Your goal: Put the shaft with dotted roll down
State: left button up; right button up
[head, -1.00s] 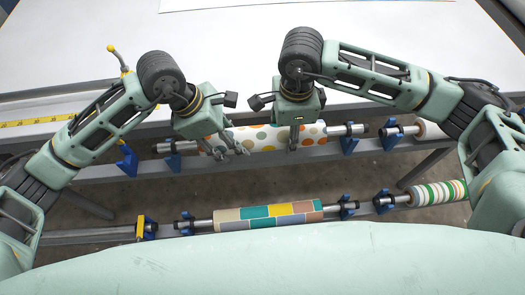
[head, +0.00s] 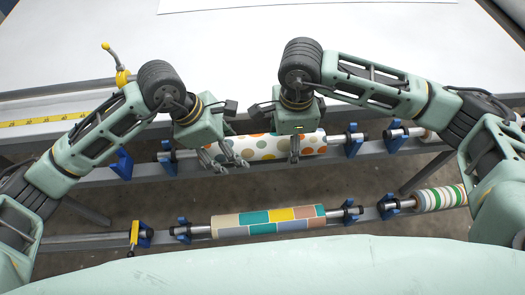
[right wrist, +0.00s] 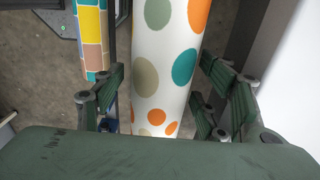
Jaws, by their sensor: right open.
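The shaft with dotted roll (head: 262,147), white with coloured dots, lies along the far rail. Its ends are at blue holders, one at the left (head: 168,162) and one at the right (head: 354,141). My left gripper (head: 223,158) is at the roll's left part, fingers spread apart. My right gripper (head: 294,151) is over the roll's right part. In the right wrist view the dotted roll (right wrist: 165,70) passes between the open fingers of this gripper, with gaps on both sides. The arms hide part of the roll.
A shaft with a coloured-block roll (head: 268,222) lies on the near rail. A striped roll (head: 441,197) is at the near right. A white table (head: 220,50) with a yellow measuring strip (head: 60,118) lies behind. Floor shows between the rails.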

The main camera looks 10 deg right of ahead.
pick_arm(q)
jog(key=v, duration=1.1)
jog(key=shift+a+r, duration=0.2)
jog(key=shift+r, duration=0.2)
pick_arm(e)
jog(key=shift+r, duration=0.2)
notch_tip(320, 180, up, 12)
jog(key=shift+f, duration=0.2)
pick_arm(q)
jog(key=shift+r, duration=0.1)
